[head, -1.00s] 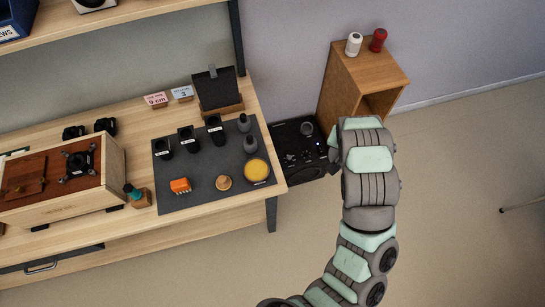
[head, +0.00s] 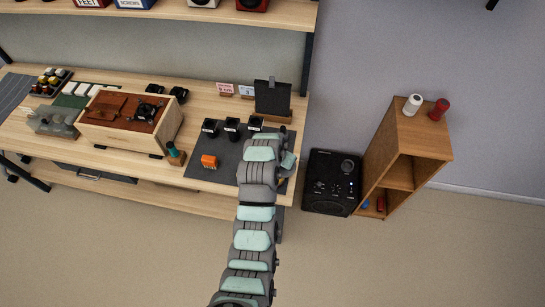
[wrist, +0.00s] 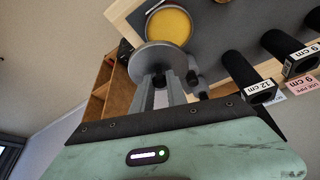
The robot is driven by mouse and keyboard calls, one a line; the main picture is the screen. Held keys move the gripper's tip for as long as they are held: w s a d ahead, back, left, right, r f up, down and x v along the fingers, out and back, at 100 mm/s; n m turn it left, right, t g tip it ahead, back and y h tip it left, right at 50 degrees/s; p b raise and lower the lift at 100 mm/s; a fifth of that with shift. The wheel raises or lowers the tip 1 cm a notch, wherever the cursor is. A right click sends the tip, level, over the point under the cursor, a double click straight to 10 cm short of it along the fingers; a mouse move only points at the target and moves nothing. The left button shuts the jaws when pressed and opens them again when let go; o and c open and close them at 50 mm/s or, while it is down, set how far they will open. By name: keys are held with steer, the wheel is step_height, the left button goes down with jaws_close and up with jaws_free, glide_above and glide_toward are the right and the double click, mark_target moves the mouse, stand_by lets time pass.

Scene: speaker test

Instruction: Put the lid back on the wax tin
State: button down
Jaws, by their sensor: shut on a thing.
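The wax tin (wrist: 170,24), a round open tin with yellow wax, sits on the dark mat (head: 199,172) near its edge. It shows at the top of the wrist view; in the head view my arm hides it. My gripper (wrist: 163,88) is shut on the lid (wrist: 157,60), a grey metal disc. In the wrist view the lid overlaps the lower edge of the tin. I cannot tell whether the two touch. In the head view my arm covers the mat's right part, and the fingers and lid are hidden.
Black tubes with size labels, such as the 12 cm one (wrist: 243,68), stand on the mat near my gripper. An orange block (head: 209,161) lies at the mat's left. A wooden cabinet (head: 408,150) and a black speaker (head: 331,182) stand right of the bench.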

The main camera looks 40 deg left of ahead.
steer(key=s+a, duration=0.2)
steer(key=shift+s+a+f+n, duration=0.2)
steer(key=shift+a+f+n, duration=0.1)
steer(key=shift+a+f, duration=0.1)
steer(key=shift+f+b, duration=1.1)
steer(key=shift+f, duration=2.05)
steer(key=shift+d, duration=0.1)
steer(key=shift+f+b, duration=0.2)
steer(key=shift+b, duration=0.2)
steer(key=c, duration=1.2)
jaws_free()
steer(key=shift+c, duration=0.2)
steer(key=shift+o, duration=0.4)
steer(key=o, duration=0.4)
